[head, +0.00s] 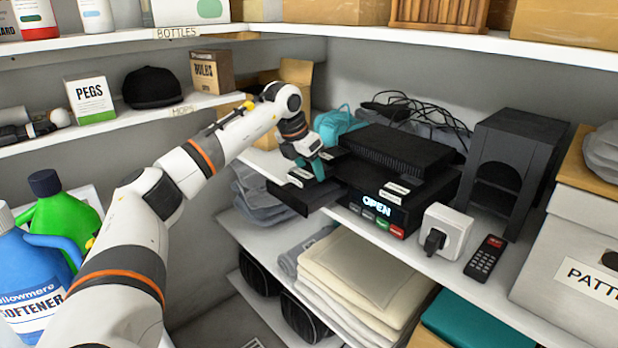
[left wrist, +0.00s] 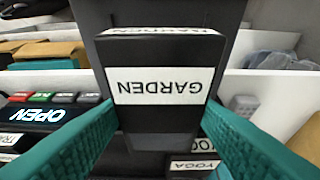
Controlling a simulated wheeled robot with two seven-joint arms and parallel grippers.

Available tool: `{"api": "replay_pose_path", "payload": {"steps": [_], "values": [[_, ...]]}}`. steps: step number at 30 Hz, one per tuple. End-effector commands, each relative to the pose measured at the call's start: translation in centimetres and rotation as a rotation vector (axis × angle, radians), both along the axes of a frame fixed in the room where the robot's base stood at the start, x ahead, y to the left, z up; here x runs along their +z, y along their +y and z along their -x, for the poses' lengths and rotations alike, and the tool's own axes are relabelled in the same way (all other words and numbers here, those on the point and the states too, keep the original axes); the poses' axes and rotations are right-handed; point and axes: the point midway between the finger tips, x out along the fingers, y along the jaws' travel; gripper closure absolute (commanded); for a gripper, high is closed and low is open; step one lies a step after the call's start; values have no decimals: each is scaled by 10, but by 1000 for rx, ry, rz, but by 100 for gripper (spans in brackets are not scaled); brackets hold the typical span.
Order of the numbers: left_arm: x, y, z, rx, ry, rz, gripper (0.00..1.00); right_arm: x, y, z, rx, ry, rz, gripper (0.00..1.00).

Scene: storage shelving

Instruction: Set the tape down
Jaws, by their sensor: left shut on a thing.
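My left gripper (head: 317,166), with teal fingers, is shut on a black tape (left wrist: 160,50) labelled GARDEN. In the left wrist view the label reads upside down, and the fingers grip the tape's two sides. In the head view the gripper hangs just left of the black player (head: 412,212), whose lit display reads OPEN; the display also shows at the left of the wrist view (left wrist: 42,115). Below the held tape, a dark tape labelled YOGA (left wrist: 195,165) shows partly. Whether the held tape touches anything underneath cannot be told. My right gripper is not in view.
A black box (head: 395,150) lies on the player, with cables (head: 420,110) behind. A teal bag (head: 340,123) sits behind the gripper. Folded towels (head: 360,275) lie on the shelf below.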

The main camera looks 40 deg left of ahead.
Motion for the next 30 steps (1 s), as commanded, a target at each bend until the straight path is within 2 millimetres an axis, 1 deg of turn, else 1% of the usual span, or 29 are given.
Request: {"api": "replay_pose_path", "payload": {"steps": [3,7,15,19,20,22,23,26,28,30], "values": [[-18,1,1,0,6,-1,71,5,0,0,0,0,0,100],[-31,0,1,0,3,1,71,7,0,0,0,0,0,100],[-33,0,1,0,1,1,71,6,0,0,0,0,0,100],[-37,0,0,0,1,0,71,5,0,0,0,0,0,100],[-36,0,1,0,1,0,41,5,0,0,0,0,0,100],[-36,0,0,0,2,0,30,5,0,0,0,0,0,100],[-36,0,1,0,2,0,27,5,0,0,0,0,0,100],[-35,0,1,0,2,0,27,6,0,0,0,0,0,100],[-31,0,0,0,1,0,27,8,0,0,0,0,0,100],[-26,0,2,0,-3,0,27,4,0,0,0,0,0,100]]}}
